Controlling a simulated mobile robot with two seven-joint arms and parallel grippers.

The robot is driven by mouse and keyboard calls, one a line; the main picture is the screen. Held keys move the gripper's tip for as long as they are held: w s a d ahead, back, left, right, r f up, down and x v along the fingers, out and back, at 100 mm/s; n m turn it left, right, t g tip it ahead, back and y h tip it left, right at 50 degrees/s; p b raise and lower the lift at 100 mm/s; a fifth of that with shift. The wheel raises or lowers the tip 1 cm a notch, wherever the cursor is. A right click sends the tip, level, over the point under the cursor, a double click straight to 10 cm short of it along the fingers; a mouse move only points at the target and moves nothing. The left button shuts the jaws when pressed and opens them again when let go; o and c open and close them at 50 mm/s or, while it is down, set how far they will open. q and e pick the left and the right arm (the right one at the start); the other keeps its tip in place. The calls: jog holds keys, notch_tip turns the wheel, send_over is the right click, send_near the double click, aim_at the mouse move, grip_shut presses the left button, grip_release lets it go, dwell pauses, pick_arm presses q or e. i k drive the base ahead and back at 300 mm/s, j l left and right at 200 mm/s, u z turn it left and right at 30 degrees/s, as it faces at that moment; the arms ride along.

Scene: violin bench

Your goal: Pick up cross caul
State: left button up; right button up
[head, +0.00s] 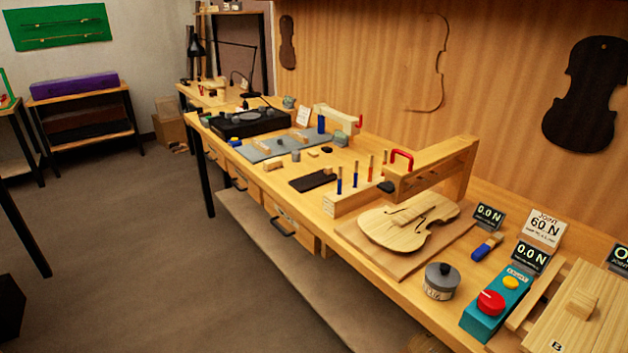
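No part is clearly labelled as the cross caul, and I cannot tell which wooden piece it is. A small wooden block (581,304) sits on a pale wooden panel (560,335) at the lower right, cut off by the frame edge. Neither of my grippers shows in the head view.
A teal box with a red button (491,302), a grey lidded pot (440,281) and a blue-handled brush (487,247) stand on the bench's right part. Force displays (529,257) stand behind them. A tool rack (348,200) stands left of the violin. Open floor (190,270) lies in front.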

aim_at(311, 182)
jog(key=i+j+z, duration=0.1)
jog(key=i+j, duration=0.25)
jog(key=i+j+z, duration=0.15)
jog(key=i+j, duration=0.2)
jog(key=j, duration=0.2)
jog(key=i+j+z, duration=0.1)
jog(key=i+j, duration=0.25)
jog(key=j, duration=0.15)
